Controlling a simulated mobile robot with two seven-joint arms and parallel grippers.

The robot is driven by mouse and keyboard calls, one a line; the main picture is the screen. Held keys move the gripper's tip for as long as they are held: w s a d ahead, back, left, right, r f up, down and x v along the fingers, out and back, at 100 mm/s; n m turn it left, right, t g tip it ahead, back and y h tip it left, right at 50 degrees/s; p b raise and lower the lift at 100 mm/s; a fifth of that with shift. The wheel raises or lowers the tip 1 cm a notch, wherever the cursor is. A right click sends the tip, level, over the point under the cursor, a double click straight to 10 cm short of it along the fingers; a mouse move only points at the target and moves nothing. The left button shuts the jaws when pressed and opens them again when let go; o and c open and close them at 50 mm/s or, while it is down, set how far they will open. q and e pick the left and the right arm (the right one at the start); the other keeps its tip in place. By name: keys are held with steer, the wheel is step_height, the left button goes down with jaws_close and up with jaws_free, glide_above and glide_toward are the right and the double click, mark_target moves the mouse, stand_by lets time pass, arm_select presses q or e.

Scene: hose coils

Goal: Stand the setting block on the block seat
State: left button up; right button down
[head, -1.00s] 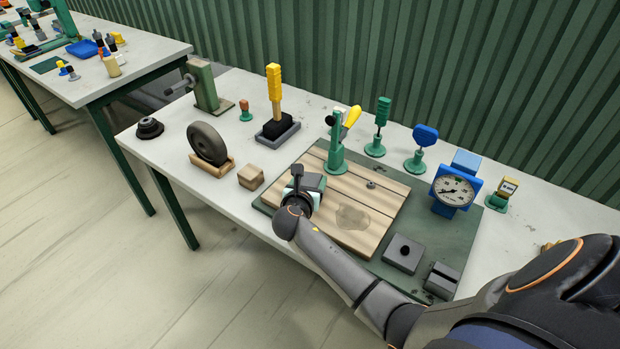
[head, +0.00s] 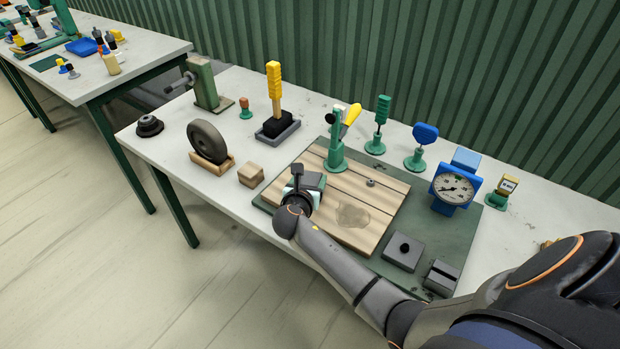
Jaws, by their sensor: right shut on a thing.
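My right gripper (head: 303,186) is over the left part of the wooden board and is shut on a dark grey-green block (head: 314,179). The gripper and wrist hide much of this block, and I cannot tell whether it touches the board. I take it for the setting block. A flat grey square (head: 404,250) with a black round feature in its middle lies on the green mat, to the right of the gripper. A grey slotted block (head: 441,279) lies at the mat's front right corner. I cannot tell for sure which is the block seat. My left gripper is not in view.
The wooden board (head: 376,222) lies on the green mat (head: 463,235), with a green clamp (head: 337,150) at its back edge. A blue dial gauge (head: 453,190) stands at right. A small wooden block (head: 251,175) and a wheel in a wooden cradle (head: 212,162) are at left.

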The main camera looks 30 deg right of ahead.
steer(key=shift+f, duration=0.35)
stand_by(0.6)
jaws_free()
steer(key=shift+f, duration=0.15)
steer(key=shift+s+a, duration=0.1)
stand_by(0.3)
steer(key=shift+v, duration=3.9)
